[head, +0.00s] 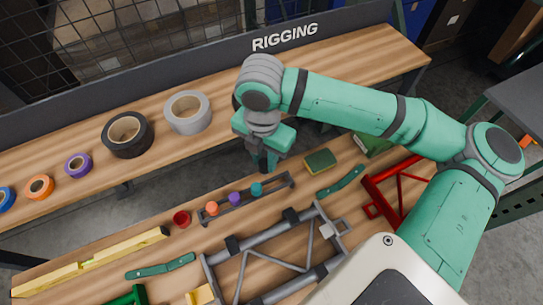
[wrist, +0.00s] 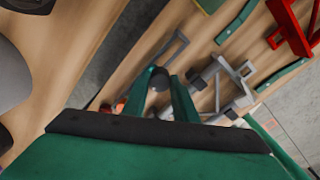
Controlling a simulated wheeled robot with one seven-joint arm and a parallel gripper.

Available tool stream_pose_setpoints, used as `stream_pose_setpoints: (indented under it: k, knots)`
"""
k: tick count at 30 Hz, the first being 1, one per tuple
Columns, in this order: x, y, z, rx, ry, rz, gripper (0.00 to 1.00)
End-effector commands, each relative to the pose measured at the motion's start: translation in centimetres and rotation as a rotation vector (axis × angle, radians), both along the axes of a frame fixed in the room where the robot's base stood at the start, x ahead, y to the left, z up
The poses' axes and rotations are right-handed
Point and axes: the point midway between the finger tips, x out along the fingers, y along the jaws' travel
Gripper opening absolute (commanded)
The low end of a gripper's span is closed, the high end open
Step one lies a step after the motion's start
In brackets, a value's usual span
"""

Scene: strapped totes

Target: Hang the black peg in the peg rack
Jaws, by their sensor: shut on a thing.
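My gripper (head: 267,163) is above the work table, just behind the right part of the peg rack. The peg rack (head: 289,181) is a low, long grey frame. It holds an orange peg (head: 212,208), a purple peg (head: 235,198) and a teal peg (head: 257,189); its right end looks empty. In the wrist view my green fingers (wrist: 168,95) are closed around a dark rounded thing, the black peg (wrist: 159,78). The fingers hide most of it. In the wrist view the rack's bare end (wrist: 172,45) shows beyond the fingers.
A red cup (head: 181,219) stands left of the rack. A grey tubular frame (head: 262,290) lies in front. A green-yellow sponge (head: 320,161) and green handle (head: 341,182) lie right. Tape rolls, including a grey one (head: 188,112), sit on the back bench.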

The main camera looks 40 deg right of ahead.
Motion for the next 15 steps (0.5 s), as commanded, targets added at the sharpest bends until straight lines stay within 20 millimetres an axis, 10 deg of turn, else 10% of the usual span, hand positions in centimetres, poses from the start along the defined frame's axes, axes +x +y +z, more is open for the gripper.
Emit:
stream_pose_setpoints:
  k: [15]
  knots:
    - [-0.9, -1.9, -1.5, 0.000, 0.003, -0.057, 0.02]
